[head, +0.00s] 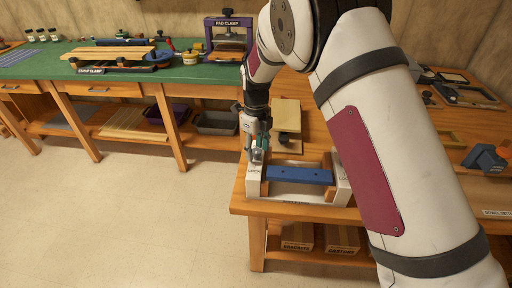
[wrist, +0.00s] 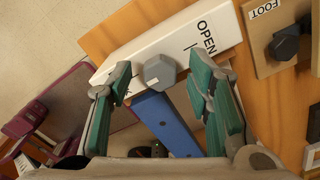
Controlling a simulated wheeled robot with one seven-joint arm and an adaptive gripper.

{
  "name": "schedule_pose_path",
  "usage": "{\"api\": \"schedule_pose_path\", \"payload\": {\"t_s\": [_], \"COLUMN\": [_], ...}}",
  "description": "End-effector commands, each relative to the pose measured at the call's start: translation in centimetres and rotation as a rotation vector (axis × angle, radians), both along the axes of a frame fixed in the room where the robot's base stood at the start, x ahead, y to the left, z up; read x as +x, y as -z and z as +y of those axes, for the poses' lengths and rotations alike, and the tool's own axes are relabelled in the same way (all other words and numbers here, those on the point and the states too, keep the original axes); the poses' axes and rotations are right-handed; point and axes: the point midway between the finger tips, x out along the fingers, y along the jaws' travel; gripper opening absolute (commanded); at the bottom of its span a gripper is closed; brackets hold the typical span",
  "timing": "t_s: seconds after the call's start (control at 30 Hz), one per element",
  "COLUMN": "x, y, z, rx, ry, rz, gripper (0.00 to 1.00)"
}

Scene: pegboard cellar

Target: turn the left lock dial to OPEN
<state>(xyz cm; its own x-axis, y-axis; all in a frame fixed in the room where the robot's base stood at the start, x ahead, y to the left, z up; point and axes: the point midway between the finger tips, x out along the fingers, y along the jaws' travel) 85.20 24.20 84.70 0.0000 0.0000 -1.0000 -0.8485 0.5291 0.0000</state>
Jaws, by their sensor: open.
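The left lock dial is a grey hexagonal knob (wrist: 160,72) on a white end block (wrist: 222,38) in the wrist view. The block carries the word OPEN and a short dark line, to the right of the dial. My gripper (wrist: 163,66) is open, with one teal-padded finger on each side of the dial and a visible gap on both sides. In the head view my gripper (head: 257,152) is over the left end of the white frame (head: 253,187). A blue bar (head: 300,175) spans the frame. The dial's pointer mark is not clear.
A wooden board labelled FOOT (wrist: 268,50) with a dark knob lies close to the right finger. A green bench (head: 175,72) with clamps stands at the back left. The floor (head: 130,215) in front of it is clear. My arm hides much of the right bench.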

Motion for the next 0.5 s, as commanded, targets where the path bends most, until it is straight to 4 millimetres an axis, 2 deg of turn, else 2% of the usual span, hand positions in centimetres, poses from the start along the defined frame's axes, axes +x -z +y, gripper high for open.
{"api": "schedule_pose_path", "payload": {"t_s": [0.07,0.27,0.3,0.5], "x": [0.01,0.01,0.01,0.01], "y": [-0.02,-0.04,-0.05,-0.05], "z": [-0.01,-0.01,-0.01,-0.01], "rx": [0.000,0.000,0.000,0.000], "ry": [0.000,0.000,0.000,-0.006], "rz": [0.000,0.000,0.000,0.000], "gripper": [0.46,0.03,0.00,0.00]}}
